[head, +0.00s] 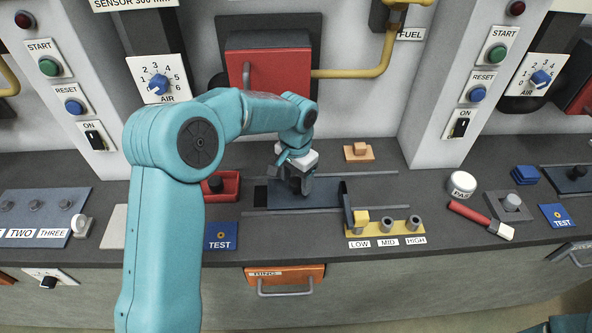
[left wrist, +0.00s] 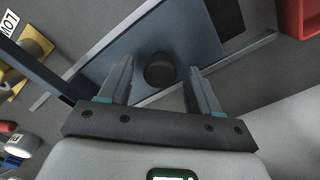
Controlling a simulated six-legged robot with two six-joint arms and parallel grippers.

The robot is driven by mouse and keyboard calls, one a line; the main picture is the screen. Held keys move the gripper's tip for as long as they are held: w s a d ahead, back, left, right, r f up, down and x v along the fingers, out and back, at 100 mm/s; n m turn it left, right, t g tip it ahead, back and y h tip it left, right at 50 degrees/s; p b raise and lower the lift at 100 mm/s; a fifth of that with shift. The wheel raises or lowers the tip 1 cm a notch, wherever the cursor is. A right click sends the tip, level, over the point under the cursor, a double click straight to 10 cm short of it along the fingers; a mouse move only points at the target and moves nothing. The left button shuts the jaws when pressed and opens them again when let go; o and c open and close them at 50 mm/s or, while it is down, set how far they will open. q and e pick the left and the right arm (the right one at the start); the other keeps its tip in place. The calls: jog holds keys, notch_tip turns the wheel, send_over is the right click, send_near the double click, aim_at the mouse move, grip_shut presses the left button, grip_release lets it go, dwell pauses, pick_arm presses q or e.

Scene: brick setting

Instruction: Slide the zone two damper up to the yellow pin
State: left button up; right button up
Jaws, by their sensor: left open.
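The damper is a dark blue plate (head: 318,193) lying between two metal rails on the bench. It has an upright dark flag (head: 347,204) at its right end. Its round black knob (left wrist: 160,70) shows in the left wrist view between my fingers; in the head view my gripper hides it. The yellow pin (head: 361,216) stands at LOW on a yellow strip (head: 385,228), close to the flag; I cannot tell whether they touch. My left gripper (head: 301,188) is open over the plate, its fingers on either side of the knob. My right gripper is not in view.
A red tray (head: 222,187) stands left of the rails. An orange block (head: 359,151) sits behind them. MID and HIGH posts (head: 387,227) stand right of the pin. A red-handled brush (head: 482,220) and a white round item (head: 462,184) lie farther right.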

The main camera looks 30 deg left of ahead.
pick_arm(q)
notch_tip(320, 180, up, 16)
jog(key=shift+r, duration=0.2)
jog(key=shift+r, duration=0.1)
dwell(0.4)
